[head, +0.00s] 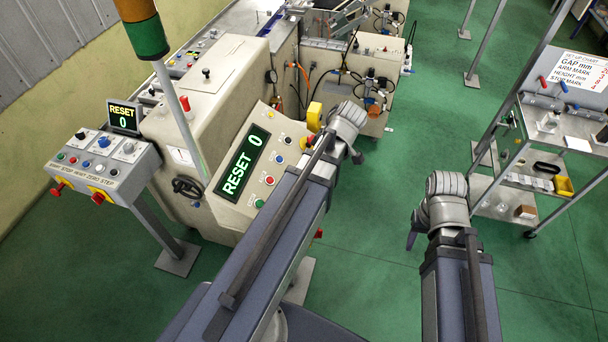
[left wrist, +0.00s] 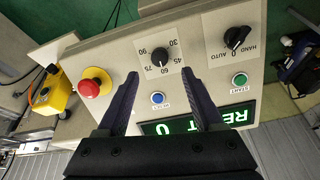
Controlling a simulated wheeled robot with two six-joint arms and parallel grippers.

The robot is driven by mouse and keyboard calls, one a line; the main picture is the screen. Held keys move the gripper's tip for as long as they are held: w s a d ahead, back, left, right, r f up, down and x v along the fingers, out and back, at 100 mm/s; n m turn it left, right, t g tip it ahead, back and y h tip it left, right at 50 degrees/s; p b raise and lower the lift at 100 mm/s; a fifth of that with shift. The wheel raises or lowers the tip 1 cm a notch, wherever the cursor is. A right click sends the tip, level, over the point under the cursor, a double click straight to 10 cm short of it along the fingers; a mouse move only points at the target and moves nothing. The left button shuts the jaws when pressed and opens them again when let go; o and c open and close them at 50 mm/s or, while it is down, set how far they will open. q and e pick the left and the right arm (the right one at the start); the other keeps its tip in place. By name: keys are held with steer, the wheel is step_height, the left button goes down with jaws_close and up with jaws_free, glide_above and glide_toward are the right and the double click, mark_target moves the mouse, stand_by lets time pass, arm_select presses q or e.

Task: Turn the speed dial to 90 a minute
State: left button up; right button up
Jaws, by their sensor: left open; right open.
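My right gripper (head: 412,240) hangs over the floor, away from the panel, open.
Near the dial are a red mushroom button (left wrist: 95,82), a blue reset button (left wrist: 157,98), a green start button (left wrist: 239,79) and a HAND 0 AUTO switch (left wrist: 237,37). The display (head: 243,163) reads RESET 0. A trolley (head: 530,150) stands right.

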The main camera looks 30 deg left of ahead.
arm_select(q)
steer(key=b+x, duration=0.5)
steer(key=x, duration=0.1)
steer(key=shift+f+b, duration=0.3)
steer(key=shift+b, duration=0.05)
steer(key=shift+s+a+f+b, duration=0.1)
steer(key=shift+a+f+b, duration=0.15)
steer(key=shift+f+b, duration=0.15)
jaws_close()
